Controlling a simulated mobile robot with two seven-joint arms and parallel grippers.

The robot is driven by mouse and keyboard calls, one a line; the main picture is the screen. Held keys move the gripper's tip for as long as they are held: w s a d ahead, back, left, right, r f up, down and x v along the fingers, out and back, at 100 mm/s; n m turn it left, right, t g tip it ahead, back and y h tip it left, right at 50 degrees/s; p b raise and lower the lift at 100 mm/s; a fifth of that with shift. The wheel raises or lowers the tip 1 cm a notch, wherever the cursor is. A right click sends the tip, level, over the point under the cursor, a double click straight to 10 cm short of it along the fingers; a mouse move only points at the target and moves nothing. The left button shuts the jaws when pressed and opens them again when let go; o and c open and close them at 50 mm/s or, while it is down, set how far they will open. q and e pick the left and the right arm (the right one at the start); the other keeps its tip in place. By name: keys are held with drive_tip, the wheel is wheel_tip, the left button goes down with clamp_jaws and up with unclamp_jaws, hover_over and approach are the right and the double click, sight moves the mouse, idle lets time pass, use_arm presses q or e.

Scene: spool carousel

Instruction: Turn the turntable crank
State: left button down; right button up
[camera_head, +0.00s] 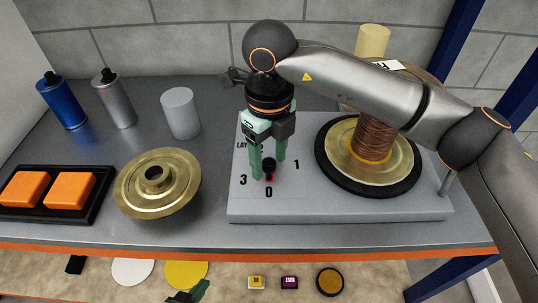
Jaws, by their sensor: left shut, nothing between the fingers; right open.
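A light grey base (340,209) on the bench carries the turntable (323,160), a black disc bearing a brass spool (397,165) wound with copper wire (373,140). At the base's left part is the crank (269,164), a small black knob with a red part below, among printed marks 3, 0 and 1. My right gripper (269,170) points down with open green fingers, one on each side of the knob in this view; contact cannot be told. My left gripper (190,294) is shut at the bottom edge, in front of the bench, mostly cut off.
A loose brass flange (158,185) lies left of the base. A black tray (55,214) with orange blocks, a blue can (62,101), a silver can (114,98) and a white cup (181,113) stand further left. My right arm hides part of the spool and back wall.

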drive_tip(key=shift+c, duration=0.4)
clamp_jaws()
idle(0.4)
